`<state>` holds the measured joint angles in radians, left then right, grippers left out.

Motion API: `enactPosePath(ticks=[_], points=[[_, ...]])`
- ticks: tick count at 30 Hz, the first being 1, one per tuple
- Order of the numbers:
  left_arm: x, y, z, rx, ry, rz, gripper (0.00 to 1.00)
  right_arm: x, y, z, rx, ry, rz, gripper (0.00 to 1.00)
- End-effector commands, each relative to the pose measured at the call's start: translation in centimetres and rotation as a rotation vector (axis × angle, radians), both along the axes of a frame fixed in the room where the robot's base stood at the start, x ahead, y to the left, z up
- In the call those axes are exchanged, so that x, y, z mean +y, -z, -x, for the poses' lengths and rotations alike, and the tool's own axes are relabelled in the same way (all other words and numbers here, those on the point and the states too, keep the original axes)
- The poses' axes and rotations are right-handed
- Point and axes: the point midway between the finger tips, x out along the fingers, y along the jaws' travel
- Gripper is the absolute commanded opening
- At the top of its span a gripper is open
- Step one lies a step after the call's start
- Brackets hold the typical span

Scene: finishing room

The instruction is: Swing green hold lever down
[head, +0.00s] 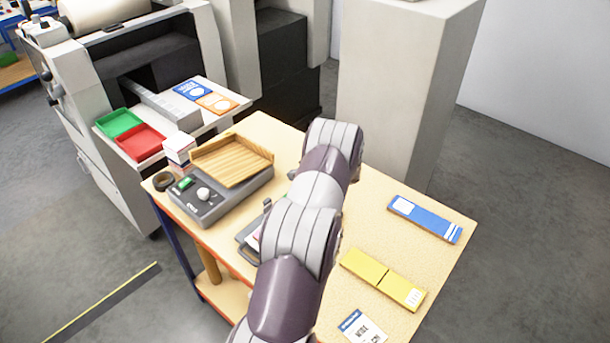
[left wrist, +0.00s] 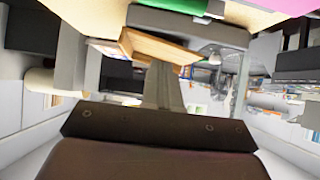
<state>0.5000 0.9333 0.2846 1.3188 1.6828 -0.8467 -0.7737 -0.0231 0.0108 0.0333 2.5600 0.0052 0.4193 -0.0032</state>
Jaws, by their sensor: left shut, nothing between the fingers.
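A grey device (head: 250,238) with a dark upright post and a bit of pink on it stands on the table, mostly hidden behind my left arm. In the left wrist view a bright green piece (left wrist: 185,7) lies at the top edge, cut off by the frame. My left gripper (left wrist: 161,70) is shut and empty, its fingers pointing up the picture below a wooden tray. In the head view my arm hides the fingers. My right gripper is not in view.
The wooden tray (head: 228,160) sits on a grey scale (head: 208,205) at the table's left. A grey cabinet (head: 385,90) stands behind.

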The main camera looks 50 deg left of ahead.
Motion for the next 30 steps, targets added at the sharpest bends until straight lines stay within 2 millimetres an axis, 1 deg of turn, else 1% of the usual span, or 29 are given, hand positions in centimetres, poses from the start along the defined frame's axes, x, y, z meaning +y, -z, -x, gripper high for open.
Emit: enactPosePath(ticks=[1, 6, 15, 21, 30], points=[[0.4, 0.8, 0.2, 0.003, -0.002, 0.012, 0.00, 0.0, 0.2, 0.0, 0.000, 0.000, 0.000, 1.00], [1.8, 2.7, 0.3, 0.003, -0.001, 0.007, 0.00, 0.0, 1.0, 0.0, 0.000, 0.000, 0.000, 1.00], [3.2, 5.5, 0.4, 0.002, -0.002, 0.007, 0.00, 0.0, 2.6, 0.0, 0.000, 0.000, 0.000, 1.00], [3.6, 6.5, 0.5, 0.001, -0.001, 0.007, 0.00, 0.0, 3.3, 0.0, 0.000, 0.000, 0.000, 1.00], [3.8, 7.0, 0.5, 0.002, 0.000, 0.007, 0.00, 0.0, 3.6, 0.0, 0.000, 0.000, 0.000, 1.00]])
